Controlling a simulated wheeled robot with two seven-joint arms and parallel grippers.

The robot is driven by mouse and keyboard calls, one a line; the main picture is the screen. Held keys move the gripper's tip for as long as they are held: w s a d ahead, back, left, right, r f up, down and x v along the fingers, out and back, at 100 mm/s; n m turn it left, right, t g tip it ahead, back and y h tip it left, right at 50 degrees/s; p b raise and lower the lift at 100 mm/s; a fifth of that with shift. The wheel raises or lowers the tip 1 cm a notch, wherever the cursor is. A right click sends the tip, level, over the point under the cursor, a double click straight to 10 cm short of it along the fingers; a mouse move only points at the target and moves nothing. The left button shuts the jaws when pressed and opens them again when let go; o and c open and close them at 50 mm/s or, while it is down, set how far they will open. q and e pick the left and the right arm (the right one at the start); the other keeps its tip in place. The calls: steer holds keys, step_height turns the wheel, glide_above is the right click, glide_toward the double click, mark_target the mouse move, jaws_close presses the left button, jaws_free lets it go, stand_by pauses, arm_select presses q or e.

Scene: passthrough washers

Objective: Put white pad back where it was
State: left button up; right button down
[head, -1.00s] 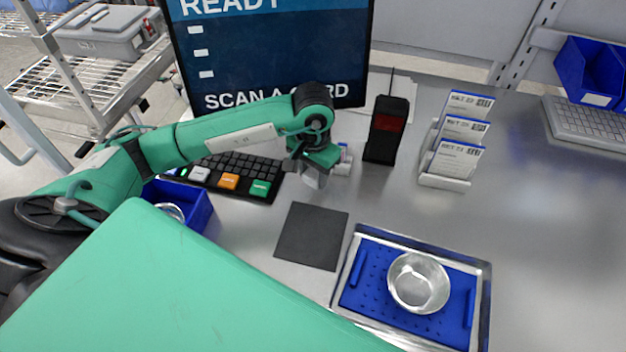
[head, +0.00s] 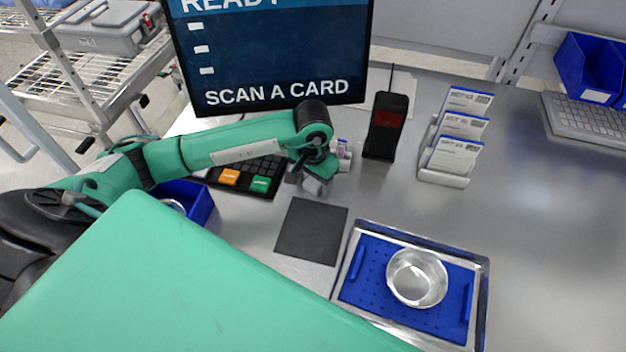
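My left gripper (head: 316,182) points down over the metal table, behind the dark grey mat and just right of the black keyboard (head: 268,166). Its fingers are small and partly hidden by its wrist, so I cannot tell whether they are open, or whether the pale part at its tip is a held thing. An orange pad (head: 229,177) and a green pad (head: 261,184) lie along the keyboard's front edge. The white pad seen left of the orange one earlier is now mostly or wholly hidden behind my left arm. My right gripper is not in view.
The grey mat (head: 311,232) lies in front of the gripper. A tray (head: 484,300) with a blue insert holds a metal bowl (head: 416,278). A small vial holder (head: 343,157), black scanner (head: 386,126) and card rack (head: 444,178) stand behind. A blue bin (head: 200,203) is at left.

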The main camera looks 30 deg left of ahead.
mark_target(313, 183)
arm_select(q)
steer(key=shift+r, duration=0.3)
step_height(313, 183, up, 12)
steer(key=b, duration=0.3)
steer(key=shift+f+b, duration=0.15)
steer(key=shift+b, duration=0.15)
steer(key=shift+s, duration=0.1)
stand_by(0.4)
